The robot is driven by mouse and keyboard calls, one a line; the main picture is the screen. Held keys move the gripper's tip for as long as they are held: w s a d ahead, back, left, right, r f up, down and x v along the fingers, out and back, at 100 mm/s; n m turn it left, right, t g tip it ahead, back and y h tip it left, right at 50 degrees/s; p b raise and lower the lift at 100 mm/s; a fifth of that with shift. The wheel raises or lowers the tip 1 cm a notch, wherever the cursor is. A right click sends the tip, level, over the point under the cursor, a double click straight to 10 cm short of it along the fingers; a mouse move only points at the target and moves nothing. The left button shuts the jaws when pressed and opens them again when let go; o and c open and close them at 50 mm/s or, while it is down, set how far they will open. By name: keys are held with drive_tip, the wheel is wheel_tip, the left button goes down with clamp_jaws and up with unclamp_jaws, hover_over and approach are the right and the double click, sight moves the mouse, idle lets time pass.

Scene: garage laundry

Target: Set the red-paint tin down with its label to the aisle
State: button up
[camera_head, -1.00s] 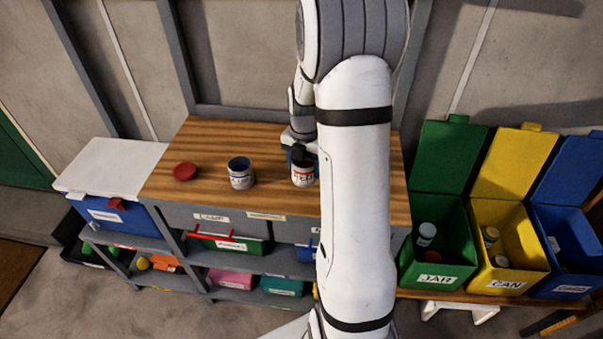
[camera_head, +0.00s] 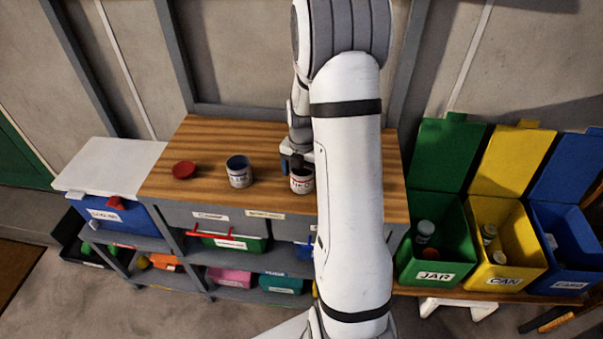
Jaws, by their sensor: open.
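The red-paint tin (camera_head: 302,184) stands upright on the wooden bench top (camera_head: 210,140), close to its front edge. Its white label with red lettering faces the front of the bench, towards my camera. My gripper (camera_head: 292,162) is open at the back left of the tin's rim. I cannot tell whether a jaw still touches the tin. My arm hides the bench just right of the tin. A second tin with a blue-lettered label (camera_head: 240,173) stands to the left.
A red lid (camera_head: 184,170) lies at the bench's left. Green (camera_head: 432,270), yellow (camera_head: 502,278) and blue (camera_head: 568,285) open bins stand at the right. A blue cooler with a white lid (camera_head: 112,165) stands left. The bench between lid and blue-lettered tin is clear.

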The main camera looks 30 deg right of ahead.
wheel_tip(320, 180, up, 11)
drive_tip(key=s+a+r+m+t, duration=0.1)
drive_tip(key=s+a+r+m, duration=0.3)
drive_tip(key=m, duration=0.9)
drive_tip(key=s+a+r+m+t, duration=0.2)
drive_tip(key=s+a+r+m, duration=0.2)
drive_tip(key=s+a+m, duration=0.6)
drive_tip(key=shift+s+a+m+b, duration=0.15)
drive_tip(key=shift+s+m+b, duration=0.25)
drive_tip(key=shift+s+m, duration=1.65)
drive_tip(key=shift+s+r+n, duration=0.1)
drive_tip(key=shift+s+n, duration=0.5)
drive_tip(key=shift+n, duration=0.15)
